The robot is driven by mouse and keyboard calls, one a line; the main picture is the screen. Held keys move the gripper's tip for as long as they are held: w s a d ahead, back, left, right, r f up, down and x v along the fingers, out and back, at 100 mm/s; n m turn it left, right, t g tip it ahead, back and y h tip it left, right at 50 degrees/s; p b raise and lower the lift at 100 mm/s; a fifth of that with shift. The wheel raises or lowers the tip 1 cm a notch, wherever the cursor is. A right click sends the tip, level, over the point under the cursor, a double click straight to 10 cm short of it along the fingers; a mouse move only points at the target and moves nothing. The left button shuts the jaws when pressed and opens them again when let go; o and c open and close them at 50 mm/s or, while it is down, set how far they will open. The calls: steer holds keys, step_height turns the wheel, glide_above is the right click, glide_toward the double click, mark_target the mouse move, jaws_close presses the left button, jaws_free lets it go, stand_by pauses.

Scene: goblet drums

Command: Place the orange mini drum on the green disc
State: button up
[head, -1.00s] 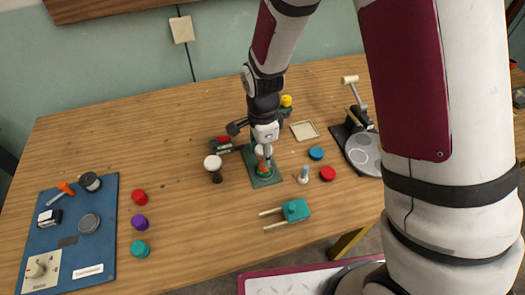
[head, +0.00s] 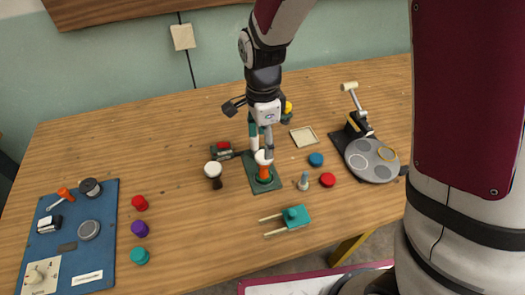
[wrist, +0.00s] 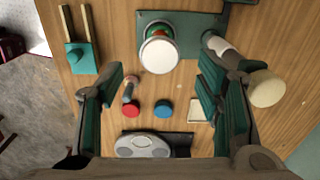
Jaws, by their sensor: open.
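The orange mini drum (head: 264,171), with a white top, stands upright on the green disc (head: 264,181). The disc lies on a dark green board (head: 270,187), and its rim shows around the drum's foot. In the wrist view the drum's white top (wrist: 160,54) covers most of its orange body and part of the green disc (wrist: 147,28). My gripper (head: 261,143) is just above the drum, pointing down. In the wrist view my gripper (wrist: 157,88) has its fingers spread wide and empty, apart from the drum.
Another white-topped drum with a dark body (head: 213,171) stands left of the board. A teal block with two sticks (head: 295,215), a small grey peg (head: 304,182), red (head: 328,180) and blue (head: 316,159) discs lie right and in front.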

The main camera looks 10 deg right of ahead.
steer(key=s+d+r+n+t, duration=0.1)
steer(key=s+d+r+n, duration=0.25)
steer(key=r, duration=0.45)
steer(key=s+d+r+n+t, duration=0.1)
steer(key=s+d+r+n, duration=0.25)
steer(key=r, duration=0.45)
steer(key=s+d+r+n+t, duration=0.1)
steer(key=s+d+r+n, duration=0.1)
steer(key=s, duration=0.4)
steer(key=s+d+r+n+t, duration=0.1)
steer(key=s+d+r+n, duration=0.1)
steer(key=s+d+n, duration=0.3)
steer(key=shift+s+d+r+n+t, duration=0.15)
steer(key=shift+s+r+n+t, duration=0.2)
steer(key=shift+s+n, duration=0.4)
steer(key=shift+c, duration=0.3)
